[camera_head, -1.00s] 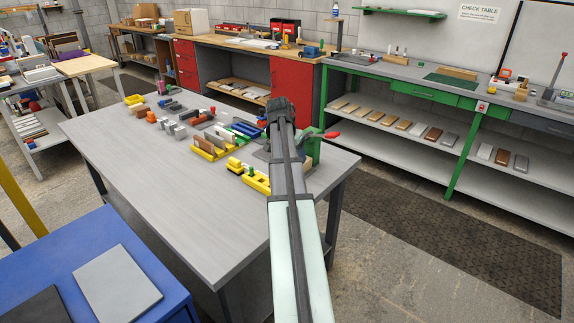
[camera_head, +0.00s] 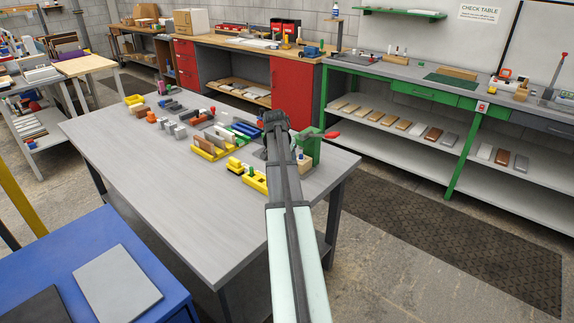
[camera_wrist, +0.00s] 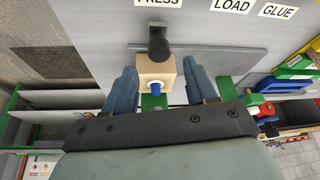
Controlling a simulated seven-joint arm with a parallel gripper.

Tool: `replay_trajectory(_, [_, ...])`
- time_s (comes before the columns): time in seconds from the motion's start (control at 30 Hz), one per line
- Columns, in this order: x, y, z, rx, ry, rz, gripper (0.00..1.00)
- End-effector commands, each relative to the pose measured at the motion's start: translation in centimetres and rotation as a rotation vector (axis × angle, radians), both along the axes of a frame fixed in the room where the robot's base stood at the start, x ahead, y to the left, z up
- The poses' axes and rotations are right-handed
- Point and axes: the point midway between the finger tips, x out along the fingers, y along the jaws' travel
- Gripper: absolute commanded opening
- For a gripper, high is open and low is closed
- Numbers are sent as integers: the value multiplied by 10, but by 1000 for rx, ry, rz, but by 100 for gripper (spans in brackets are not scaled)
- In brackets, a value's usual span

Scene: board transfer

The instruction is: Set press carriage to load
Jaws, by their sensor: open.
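The green press (camera_head: 309,148) with a red-tipped lever (camera_head: 332,135) stands at the right end of the grey table, partly behind my arm. My gripper (camera_wrist: 162,88) is open, one finger on each side of the block with visible gaps. The labels PRESS (camera_wrist: 157,3) and LOAD (camera_wrist: 230,5) lie above it in that view. My arm hides the fingers in the head view.
A GLUE label (camera_wrist: 278,11) lies beside LOAD. Yellow racks (camera_head: 210,148) and a yellow fixture (camera_head: 254,178) stand left of the press, with several small blocks beyond. The table's front left (camera_head: 180,200) is clear. A green-framed bench (camera_head: 440,80) stands behind.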

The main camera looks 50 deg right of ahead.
Motion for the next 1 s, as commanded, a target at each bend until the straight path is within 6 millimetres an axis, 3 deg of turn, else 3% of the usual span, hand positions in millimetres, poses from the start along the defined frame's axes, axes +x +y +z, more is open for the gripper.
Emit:
replay_trajectory(0.3, [4,-13,-33,0,0,0,56])
replay_trajectory(0.73, [4,-15,-38,0,0,0,56])
replay_trajectory(1.0, [4,-15,-38,0,0,0,32])
